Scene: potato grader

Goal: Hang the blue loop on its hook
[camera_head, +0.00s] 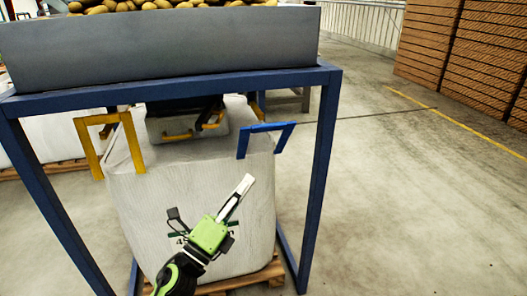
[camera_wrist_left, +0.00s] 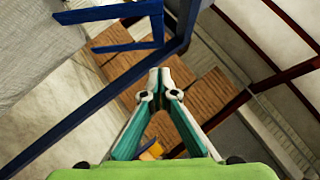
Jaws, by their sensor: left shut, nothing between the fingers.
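The blue loop (camera_head: 267,127) stands up from the right top corner of a white bulk bag (camera_head: 190,195). It also shows at the upper left of the left wrist view (camera_wrist_left: 128,47). My left gripper (camera_head: 248,180) is in front of the bag, below the loop and apart from it. Its fingers point up and right; in the left wrist view their tips (camera_wrist_left: 160,76) meet with nothing between them. I cannot clearly make out the loop's hook; dark fittings with yellow parts (camera_head: 205,125) show under the hopper. My right gripper is out of view.
A blue frame (camera_head: 325,150) surrounds the bag and carries a grey hopper (camera_head: 160,45) with potatoes. A yellow loop (camera_head: 88,150) stands at the bag's left corner. The bag rests on a wooden pallet (camera_head: 272,270). Stacked brown crates (camera_head: 430,45) stand far right; the floor between is clear.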

